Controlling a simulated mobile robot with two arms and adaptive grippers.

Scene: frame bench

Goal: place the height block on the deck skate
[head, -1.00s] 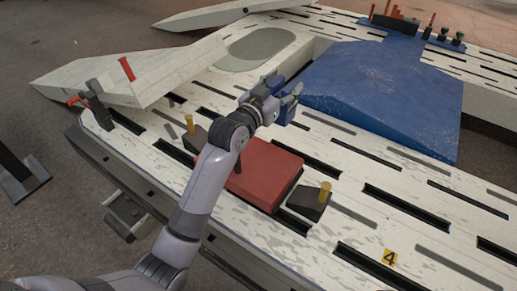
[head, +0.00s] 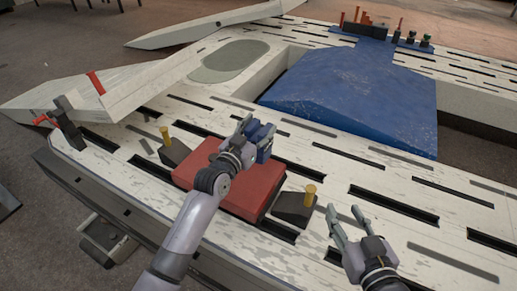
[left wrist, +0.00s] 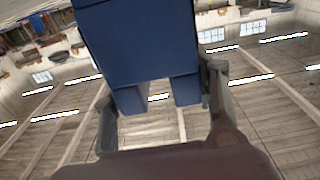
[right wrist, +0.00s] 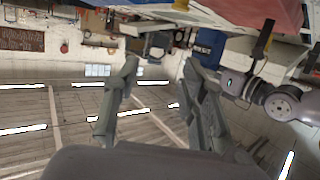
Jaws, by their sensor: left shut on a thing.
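The height block is a blue block (head: 265,150) with a slot in it, held in my left gripper (head: 250,135). It also fills the top of the left wrist view (left wrist: 138,45), between the fingers. The red slab (head: 245,200), which I take for the deck skate, lies flat on the slotted deck. The block appears over the slab's far right part; I cannot tell whether it touches. My left arm hides part of the slab. My right gripper (head: 345,222) is open and empty, right of the slab. The right wrist view shows its fingers apart (right wrist: 150,100).
Black wedges with yellow pins stand at the slab's left (head: 174,152) and right (head: 293,207). A large blue ramp piece (head: 355,95) lies behind. A white ramp (head: 120,88) and a black clamp with red handles (head: 68,123) are at left. The slotted deck (head: 330,165) is clear between.

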